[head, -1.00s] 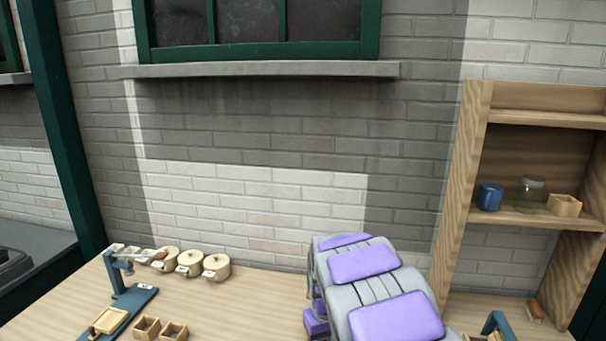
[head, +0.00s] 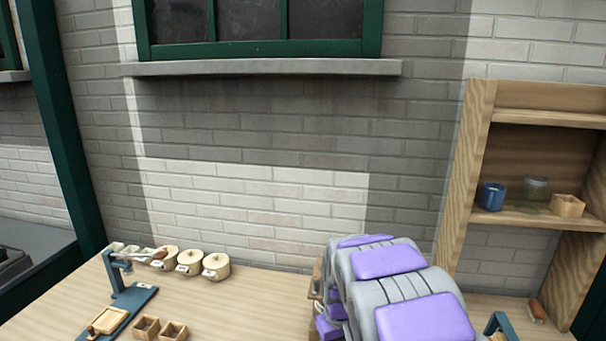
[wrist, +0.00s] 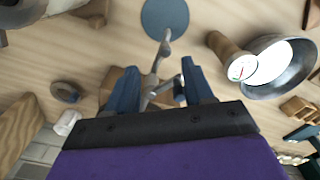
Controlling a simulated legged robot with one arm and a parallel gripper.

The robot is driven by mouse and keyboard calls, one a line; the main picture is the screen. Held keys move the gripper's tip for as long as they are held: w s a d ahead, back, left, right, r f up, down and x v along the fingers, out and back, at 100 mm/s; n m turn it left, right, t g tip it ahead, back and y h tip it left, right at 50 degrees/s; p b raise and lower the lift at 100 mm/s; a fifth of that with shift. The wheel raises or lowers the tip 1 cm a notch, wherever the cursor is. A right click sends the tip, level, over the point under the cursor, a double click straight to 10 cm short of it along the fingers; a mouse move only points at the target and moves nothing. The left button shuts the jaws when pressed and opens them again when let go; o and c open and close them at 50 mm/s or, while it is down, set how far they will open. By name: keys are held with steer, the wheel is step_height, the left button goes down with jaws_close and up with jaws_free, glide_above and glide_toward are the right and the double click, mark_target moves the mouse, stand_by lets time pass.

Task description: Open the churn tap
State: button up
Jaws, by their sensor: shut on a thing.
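In the wrist view, my gripper (wrist: 160,80) has its two dark blue fingers on either side of a grey metal piece, which looks like the churn tap (wrist: 152,86). The fingers are shut on it, though the exact contact is hard to see. A thin grey stem runs from this piece up to a round blue-grey disc (wrist: 165,18). A wooden part, perhaps of the churn, shows behind the left finger and is mostly hidden. In the head view my purple and grey arm hides the gripper and the tap.
Lidded pots (head: 215,266), small wooden boxes (head: 173,331) and a blue stand (head: 131,298) are on the bench's left. A wooden shelf (head: 470,170) holds a blue mug (head: 491,196) and a jar. In the wrist view, a metal bowl (wrist: 308,80) with white contents is at right.

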steer(key=shift+w+a+r, duration=0.1)
steer(key=shift+w+r, duration=0.05)
steer(key=shift+r, duration=0.05)
steer(key=shift+c, duration=0.6)
step_height(320, 180, up, 7)
steer(key=p, duration=0.3)
steer(key=shift+d, duration=0.2)
